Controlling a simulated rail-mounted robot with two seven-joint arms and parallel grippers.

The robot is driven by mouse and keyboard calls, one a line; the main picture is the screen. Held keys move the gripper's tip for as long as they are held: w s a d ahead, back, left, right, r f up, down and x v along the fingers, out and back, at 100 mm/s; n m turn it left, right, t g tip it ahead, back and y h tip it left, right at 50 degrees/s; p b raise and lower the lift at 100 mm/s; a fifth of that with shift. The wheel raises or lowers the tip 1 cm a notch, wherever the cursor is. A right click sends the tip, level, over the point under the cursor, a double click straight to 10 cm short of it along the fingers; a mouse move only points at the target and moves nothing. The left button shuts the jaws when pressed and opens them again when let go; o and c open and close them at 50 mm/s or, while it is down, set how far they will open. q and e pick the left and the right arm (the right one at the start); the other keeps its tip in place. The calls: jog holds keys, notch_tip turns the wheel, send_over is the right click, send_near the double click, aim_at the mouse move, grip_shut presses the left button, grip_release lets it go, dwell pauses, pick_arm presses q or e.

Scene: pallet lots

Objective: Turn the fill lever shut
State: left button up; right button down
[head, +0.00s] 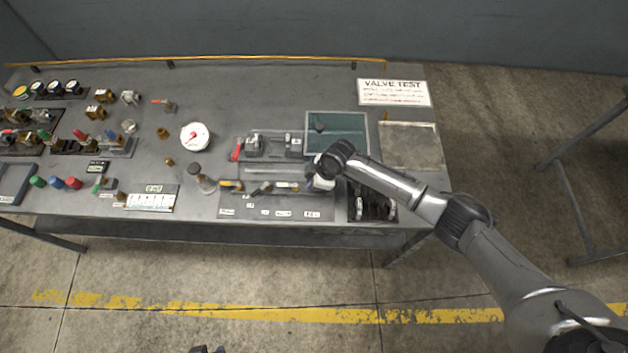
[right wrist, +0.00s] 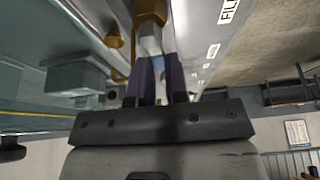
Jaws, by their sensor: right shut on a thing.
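My right gripper (head: 316,184) is at the right end of a row of small handles on the grey bench panel. In the right wrist view its two dark fingers (right wrist: 161,80) are close together on the fill lever, which shows as a pale block (right wrist: 150,38) at their tips. A yellow-brown part (right wrist: 150,10) is just beyond the block. The FILL label (right wrist: 229,9) lies beside it on the panel. The fingers hide part of the lever, so its exact angle is unclear. Small dark parts, perhaps my left gripper (head: 210,350), show at the bottom edge.
The bench (head: 195,230) carries a white gauge (head: 195,136), a red-handled fitting (head: 237,150), a dark teal tray (head: 350,127) and a black rack (head: 374,208) close to my right gripper. Several valves crowd the left. A VALVE TEST sign (head: 394,92) lies at back right.

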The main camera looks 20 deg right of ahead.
jog(key=shift+r, duration=0.1)
jog(key=c, duration=1.1)
grip_release()
